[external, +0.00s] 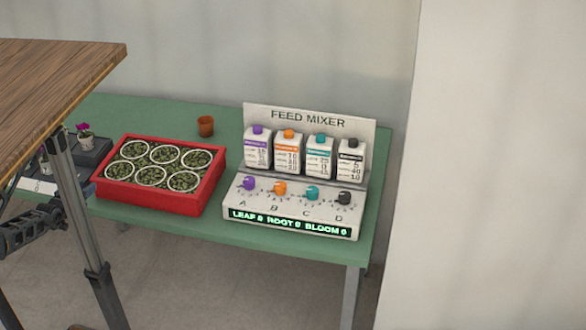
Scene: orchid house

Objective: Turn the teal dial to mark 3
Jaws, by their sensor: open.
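The teal dial (312,193) is on the sloped front of the white feed mixer (290,211), above the letter C. It is third in the row, between the orange dial (280,188) and the dark dial (344,198). Its pointer and marks are too small to read. The lit display (288,224) reads LEAF, ROOT and BLOOM; its digits are hard to make out. My gripper (62,213) shows at the left edge, dark and partly cut off, near a table leg. It is open and empty, far left of the mixer and touching no dial.
A purple dial (249,183) is at the row's left end. Several capped bottles (319,157) stand behind the dials. A red tray (160,199) of potted plants and a small terracotta pot (205,126) share the green table (340,252). A wooden tabletop (50,85) juts in at upper left.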

